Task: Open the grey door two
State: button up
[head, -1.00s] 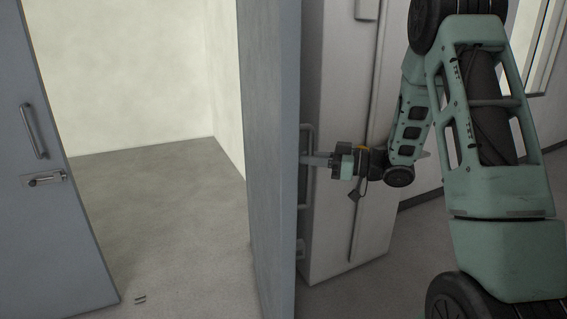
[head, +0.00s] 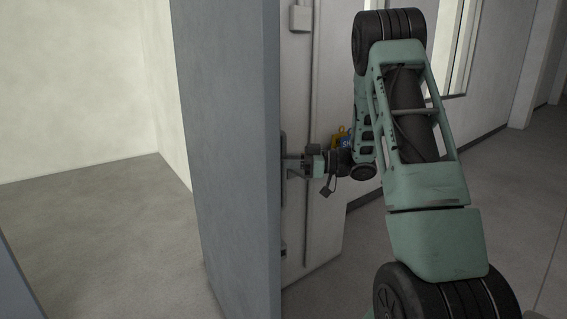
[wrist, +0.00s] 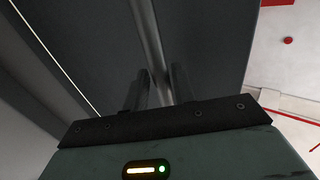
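The grey door (head: 222,150) stands swung open, its edge toward me in the head view. Its dark inner face fills much of the wrist view (wrist: 215,45). A long bar handle (wrist: 148,35) runs along that face. My gripper (head: 290,166) is at the handle, on the right side of the door; it also shows in the wrist view (wrist: 158,88). One finger is on each side of the bar. Narrow gaps seem to show beside the bar, and whether the fingers press on it is unclear. The fingertips are partly hidden in the head view.
Left of the door, the doorway opens onto a pale room with clear floor (head: 110,235). Behind my gripper is a light grey wall panel (head: 325,110) with a yellow and blue object (head: 345,140). Corridor floor (head: 525,190) to the right is free.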

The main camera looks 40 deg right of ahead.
jog(key=shift+s+f, duration=0.1)
jog(key=b+v, duration=0.3)
jog(key=v, duration=1.4)
jog(key=shift+d+b, duration=0.15)
jog(key=shift+b, duration=0.25)
jog(key=shift+s, duration=0.1)
